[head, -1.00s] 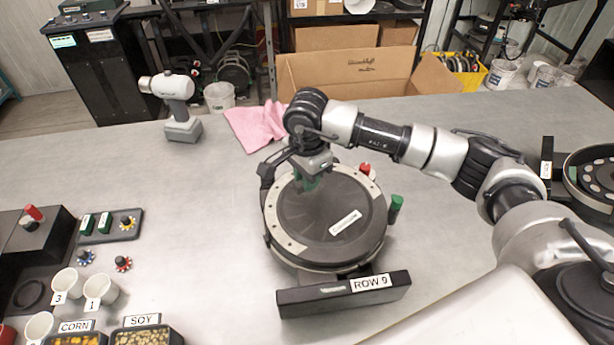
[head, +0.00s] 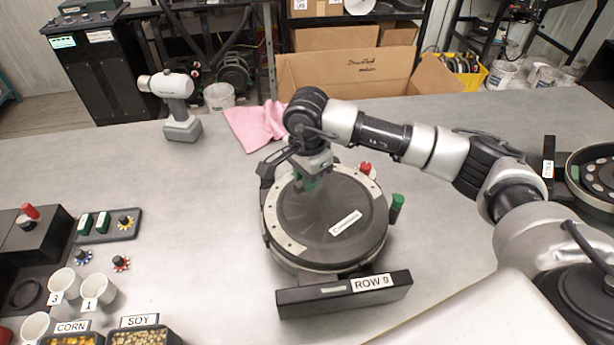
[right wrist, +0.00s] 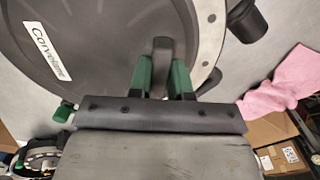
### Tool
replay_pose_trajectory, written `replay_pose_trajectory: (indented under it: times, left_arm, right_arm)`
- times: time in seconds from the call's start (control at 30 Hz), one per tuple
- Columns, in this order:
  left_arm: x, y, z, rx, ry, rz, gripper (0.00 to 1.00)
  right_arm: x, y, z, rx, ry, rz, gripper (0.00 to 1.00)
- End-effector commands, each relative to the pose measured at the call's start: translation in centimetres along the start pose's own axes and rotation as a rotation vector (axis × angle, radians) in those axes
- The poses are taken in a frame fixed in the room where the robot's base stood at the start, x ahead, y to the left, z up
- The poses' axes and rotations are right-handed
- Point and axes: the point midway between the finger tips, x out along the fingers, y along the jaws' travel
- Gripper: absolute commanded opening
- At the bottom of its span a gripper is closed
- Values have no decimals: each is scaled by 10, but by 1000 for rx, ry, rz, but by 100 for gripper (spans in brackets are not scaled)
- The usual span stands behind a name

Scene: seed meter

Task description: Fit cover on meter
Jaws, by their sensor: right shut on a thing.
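The dark round cover (head: 325,215) with a grey rim strip and a white label lies flat on the round meter (head: 350,271) at the middle of the bench. The meter stands behind a black bar marked ROW 9 (head: 343,294). My right gripper (head: 308,184) is at the far part of the cover, pointing down. In the right wrist view its green fingers (right wrist: 165,78) are shut on a dark raised tab of the cover (right wrist: 105,50). Whether the cover is fully seated all round cannot be told. My left gripper is not in view.
A green knob (head: 397,203) and a red knob (head: 366,169) stick out at the meter's right side. Cups (head: 98,289) and seed bins (head: 146,338) stand front left. A second meter (head: 592,178) is at right.

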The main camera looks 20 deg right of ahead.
Motion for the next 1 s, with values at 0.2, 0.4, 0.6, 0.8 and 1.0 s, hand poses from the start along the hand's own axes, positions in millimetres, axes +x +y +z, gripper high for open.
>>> replay_pose_trajectory:
  times: [0.2, 0.4, 0.6, 0.8, 1.0]
  left_arm:
    - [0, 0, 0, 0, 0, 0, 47]
    - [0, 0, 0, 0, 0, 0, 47]
    - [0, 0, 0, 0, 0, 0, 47]
    - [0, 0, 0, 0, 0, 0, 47]
    - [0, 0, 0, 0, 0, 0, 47]
  right_arm:
    - [-1, 0, 0, 1, 0, -2, 0]
    - [-2, 0, 0, 1, 0, -2, 27]
    - [-1, 0, 0, 1, 0, -2, 49]
    - [0, 0, 0, 1, 0, -1, 44]
    - [-1, 0, 0, 1, 0, -1, 44]
